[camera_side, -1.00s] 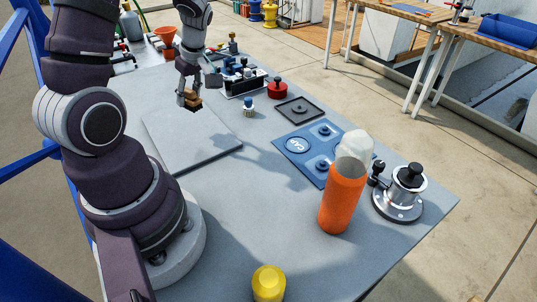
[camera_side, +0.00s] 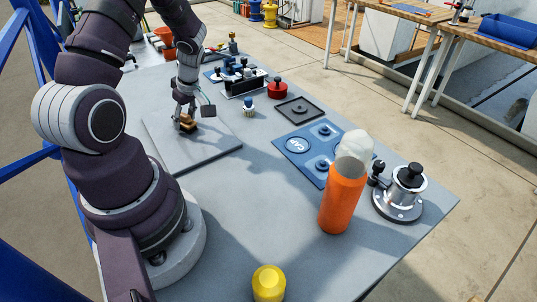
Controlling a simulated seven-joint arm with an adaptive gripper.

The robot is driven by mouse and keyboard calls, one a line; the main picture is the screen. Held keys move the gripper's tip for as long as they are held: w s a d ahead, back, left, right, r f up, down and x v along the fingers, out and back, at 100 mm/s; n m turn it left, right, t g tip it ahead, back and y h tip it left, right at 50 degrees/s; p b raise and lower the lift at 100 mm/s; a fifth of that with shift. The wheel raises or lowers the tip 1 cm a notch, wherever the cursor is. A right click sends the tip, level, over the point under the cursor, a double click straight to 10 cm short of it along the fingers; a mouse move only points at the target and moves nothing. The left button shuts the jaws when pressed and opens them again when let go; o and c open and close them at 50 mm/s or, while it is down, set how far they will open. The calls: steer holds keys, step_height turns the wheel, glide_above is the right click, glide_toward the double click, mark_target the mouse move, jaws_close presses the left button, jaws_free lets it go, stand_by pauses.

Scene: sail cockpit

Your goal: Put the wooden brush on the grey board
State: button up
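The wooden brush (camera_side: 189,124) is a small brown block between the fingers of my gripper (camera_side: 184,118). My gripper points down and appears shut on it. The brush is over the far part of the grey board (camera_side: 192,152), low down at its surface. I cannot tell whether it touches the board or hangs just above it. The grey board is a flat plate lying on the table in front of my base. The fingers hide part of the brush.
Right of the board are a white-and-blue knob (camera_side: 249,107), a red knob (camera_side: 277,89), a black switch unit (camera_side: 243,84) and a dark square tray (camera_side: 299,110). A blue panel (camera_side: 300,150), orange bottle (camera_side: 341,200), metal winch (camera_side: 404,194) and yellow cup (camera_side: 269,284) stand nearer.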

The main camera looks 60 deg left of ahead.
steer(key=shift+o, duration=1.2)
steer(key=shift+r, duration=0.1)
steer(key=v, duration=1.2)
steer(key=d+r+m+t+h, duration=0.2)
steer(key=d+r+m+t, duration=0.1)
steer(key=d+m, duration=0.7)
steer(key=d+r+m+t+h, duration=0.2)
steer(key=d+r+m+t, duration=0.2)
steer(key=d+m, duration=0.6)
steer(key=m, duration=0.2)
steer(key=shift+s+d+r+m, duration=0.2)
steer(key=shift+r+m, duration=0.1)
steer(key=shift+m, duration=0.1)
